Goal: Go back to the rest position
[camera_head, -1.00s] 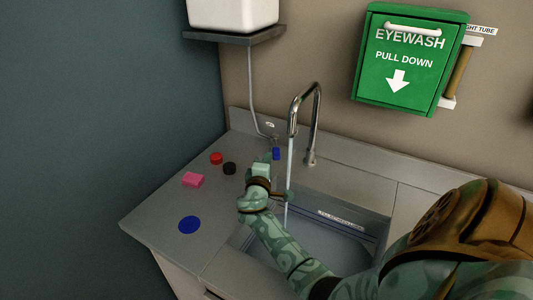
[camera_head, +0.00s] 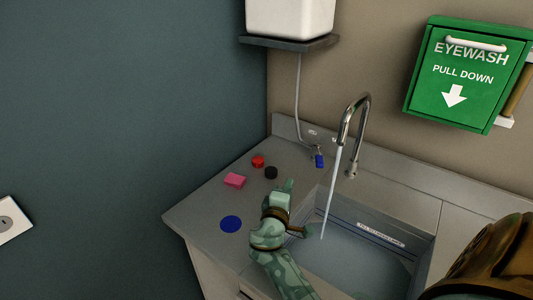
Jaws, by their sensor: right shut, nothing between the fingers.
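My right gripper (camera_head: 289,186) is shut and empty. It is over the counter at the left edge of the sink, with its forearm coming up from the bottom of the view. It is apart from the small things on the counter. My left gripper is out of view.
Water runs from the faucet (camera_head: 361,112) into the sink (camera_head: 350,262). A green eyewash box (camera_head: 462,85) hangs on the wall.

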